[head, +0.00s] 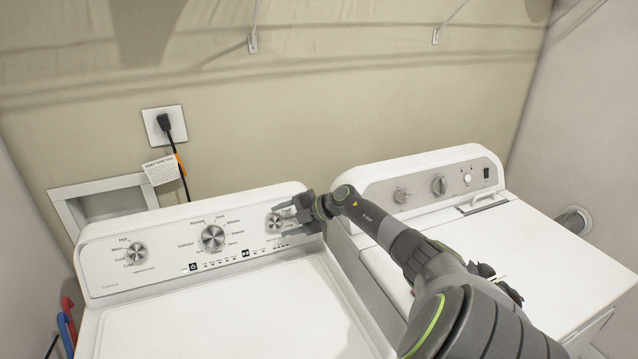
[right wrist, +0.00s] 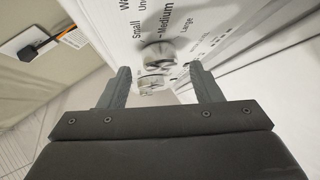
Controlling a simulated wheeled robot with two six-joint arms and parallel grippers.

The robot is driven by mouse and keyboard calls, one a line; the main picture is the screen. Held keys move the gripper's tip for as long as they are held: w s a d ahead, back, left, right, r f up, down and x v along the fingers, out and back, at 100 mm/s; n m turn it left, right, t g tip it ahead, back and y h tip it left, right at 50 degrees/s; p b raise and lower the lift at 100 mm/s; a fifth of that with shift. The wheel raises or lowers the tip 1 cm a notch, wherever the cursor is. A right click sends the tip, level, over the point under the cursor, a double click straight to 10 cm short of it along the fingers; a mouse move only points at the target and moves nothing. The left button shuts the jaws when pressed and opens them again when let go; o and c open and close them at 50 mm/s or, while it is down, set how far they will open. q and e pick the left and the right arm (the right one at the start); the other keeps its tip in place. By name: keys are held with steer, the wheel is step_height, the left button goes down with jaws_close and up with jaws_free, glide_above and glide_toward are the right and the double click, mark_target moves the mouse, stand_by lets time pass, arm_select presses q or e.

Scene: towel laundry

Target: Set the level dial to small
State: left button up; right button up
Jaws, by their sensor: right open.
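The level dial (head: 274,222) is a round silver knob at the right end of the left machine's white control panel (head: 160,272). In the right wrist view the level dial (right wrist: 155,66) has the words Small, Medium and Large printed beside it. Its pointer mark is too blurred to read. My right gripper (head: 285,218) is open at the dial. In the right wrist view its two fingers (right wrist: 160,76) stand on either side of the knob, with a visible gap on each side. My left gripper is not in view.
The same panel carries a temperature dial (head: 135,252) and a larger cycle dial (head: 213,238), with small buttons below. A second white machine (head: 560,235) with its own knobs stands close on the right. A wall outlet (head: 164,126) with a black cord is behind.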

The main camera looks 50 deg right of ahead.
steer(key=b+v, duration=0.2)
steer(key=v, duration=1.3)
steer(key=shift+b, duration=0.3)
